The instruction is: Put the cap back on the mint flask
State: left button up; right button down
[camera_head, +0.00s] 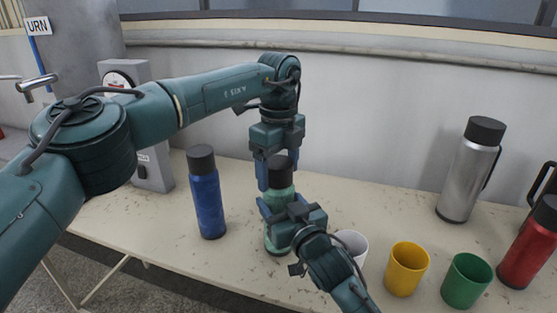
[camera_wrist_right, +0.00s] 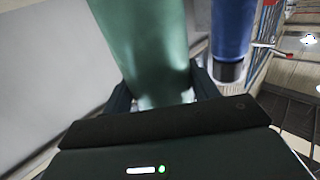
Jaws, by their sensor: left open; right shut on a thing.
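The mint flask (camera_head: 277,236) stands upright on the table in the head view. My right gripper (camera_head: 284,212) is shut on its body from the front. In the right wrist view the mint flask (camera_wrist_right: 148,45) fills the space between the fingers. A black cap (camera_head: 281,172) sits at the top of the flask; I cannot tell whether it is screwed down. My left gripper (camera_head: 277,168) points down from above, open, with its fingers around the cap. The flask's middle is partly hidden by my right gripper.
A blue flask (camera_head: 208,207) stands to the left. A white cup (camera_head: 352,243), a yellow cup (camera_head: 407,268) and a green cup (camera_head: 467,281) stand to the right. A silver flask (camera_head: 466,175) and a red flask (camera_head: 527,250) are farther right. The table (camera_head: 385,205) is clear behind the cups.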

pick_arm(q)
jog(key=c, duration=1)
jog(key=m, duration=1.3)
jog(key=shift+m, duration=0.4)
jog(key=m, duration=0.6)
jog(key=shift+m, duration=0.3)
jog(key=m, duration=0.4)
jog(key=shift+m, duration=0.3)
jog(key=m, duration=0.4)
jog(key=o, duration=1.1)
jog(key=shift+f, duration=0.1)
jog(key=shift+o, duration=0.2)
